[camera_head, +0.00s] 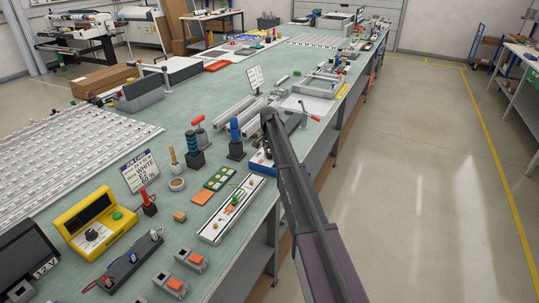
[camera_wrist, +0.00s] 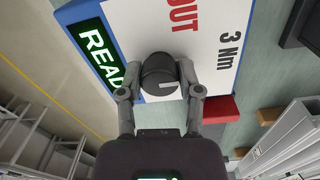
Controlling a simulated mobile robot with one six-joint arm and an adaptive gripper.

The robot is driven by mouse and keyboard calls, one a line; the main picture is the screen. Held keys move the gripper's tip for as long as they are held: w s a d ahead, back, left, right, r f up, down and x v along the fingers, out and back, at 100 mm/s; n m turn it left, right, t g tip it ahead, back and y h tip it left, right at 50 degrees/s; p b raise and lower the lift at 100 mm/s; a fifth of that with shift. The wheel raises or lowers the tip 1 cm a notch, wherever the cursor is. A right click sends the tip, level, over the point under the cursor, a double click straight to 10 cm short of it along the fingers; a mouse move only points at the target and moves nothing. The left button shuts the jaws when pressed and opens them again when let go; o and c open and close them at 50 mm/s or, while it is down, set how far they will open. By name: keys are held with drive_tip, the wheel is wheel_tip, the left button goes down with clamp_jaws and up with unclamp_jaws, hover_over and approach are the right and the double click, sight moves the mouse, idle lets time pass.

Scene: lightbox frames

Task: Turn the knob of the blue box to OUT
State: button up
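The blue box (camera_wrist: 112,66) fills the upper part of the wrist view. It has a white face with red "OUT" lettering, black "3 Nm" text and a green display partly reading "READ". Its round black knob (camera_wrist: 158,72) carries a pale mark on the side toward my palm, away from the OUT lettering. My gripper (camera_wrist: 160,74) has one finger on each side of the knob, and the fingertips appear to press on it. In the head view the blue box (camera_head: 261,161) is mostly hidden behind my arm, and its knob is hidden.
A red block (camera_wrist: 220,110) lies beside the box. A blue-topped post (camera_head: 235,138), a white tray (camera_head: 232,210) and a yellow box (camera_head: 92,222) stand on the green bench left of my arm. The floor right of the bench is clear.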

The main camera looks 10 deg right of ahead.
drive_tip(key=shift+n, duration=0.4)
clamp_jaws()
drive_tip(key=n, duration=0.9)
drive_tip(key=shift+n, duration=0.3)
drive_tip(key=o, duration=1.1)
unclamp_jaws()
drive_tip(key=shift+m, duration=0.5)
